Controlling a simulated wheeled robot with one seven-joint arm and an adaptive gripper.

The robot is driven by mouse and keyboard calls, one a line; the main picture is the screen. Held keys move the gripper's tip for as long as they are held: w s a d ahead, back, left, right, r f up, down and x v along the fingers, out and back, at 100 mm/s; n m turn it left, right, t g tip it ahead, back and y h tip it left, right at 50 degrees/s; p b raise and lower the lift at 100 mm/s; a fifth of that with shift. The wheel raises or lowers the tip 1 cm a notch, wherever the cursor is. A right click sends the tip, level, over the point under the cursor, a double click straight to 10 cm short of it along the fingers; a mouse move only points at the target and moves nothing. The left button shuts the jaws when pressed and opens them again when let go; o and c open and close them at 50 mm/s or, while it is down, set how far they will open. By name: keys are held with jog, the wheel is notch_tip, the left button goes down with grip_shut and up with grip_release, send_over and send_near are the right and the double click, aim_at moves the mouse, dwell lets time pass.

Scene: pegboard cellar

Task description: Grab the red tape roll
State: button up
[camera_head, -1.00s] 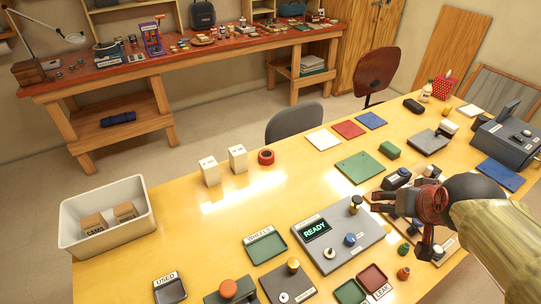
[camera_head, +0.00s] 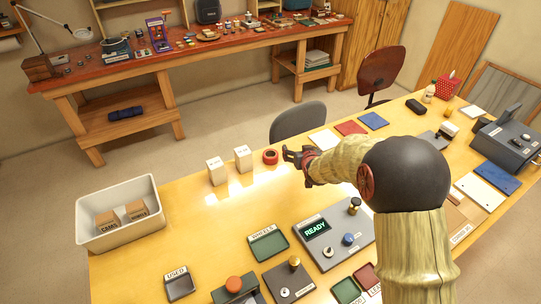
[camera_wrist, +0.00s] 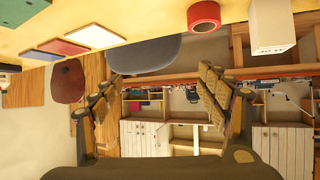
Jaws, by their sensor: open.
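The red tape roll (camera_head: 270,157) lies on the yellow table near its far edge, just right of two white boxes. In the wrist view the red tape roll (camera_wrist: 203,16) shows at the top, right of centre, beyond the fingertips and not between them. My gripper (camera_head: 295,155) is a short way right of the roll in the head view, apart from it. In the wrist view my gripper (camera_wrist: 158,82) has its two fingers spread wide with nothing between them.
Two white boxes (camera_head: 216,170) (camera_head: 243,158) stand close left of the roll. A grey chair (camera_head: 298,122) is behind the table edge. White, red and blue mats (camera_head: 350,128) lie to the right. A white bin (camera_head: 118,215) stands at the left.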

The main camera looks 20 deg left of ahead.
jog(key=n+y+p, duration=0.1)
jog(key=y+p, duration=0.1)
send_near(269, 153)
jog(key=shift+t, duration=0.3)
jog(key=shift+f+b+x, duration=0.15)
jog(key=shift+b+x, duration=0.25)
jog(key=shift+x, duration=1.1)
jog(key=shift+f+b+x, duration=0.2)
jog(key=shift+b+x, duration=0.15)
jog(key=shift+x, duration=1.1)
jog(key=shift+s, duration=0.15)
jog(key=shift+c, duration=0.4)
jog(key=c, duration=1.1)
jog(key=shift+r, duration=0.15)
jog(key=shift+c, duration=0.7)
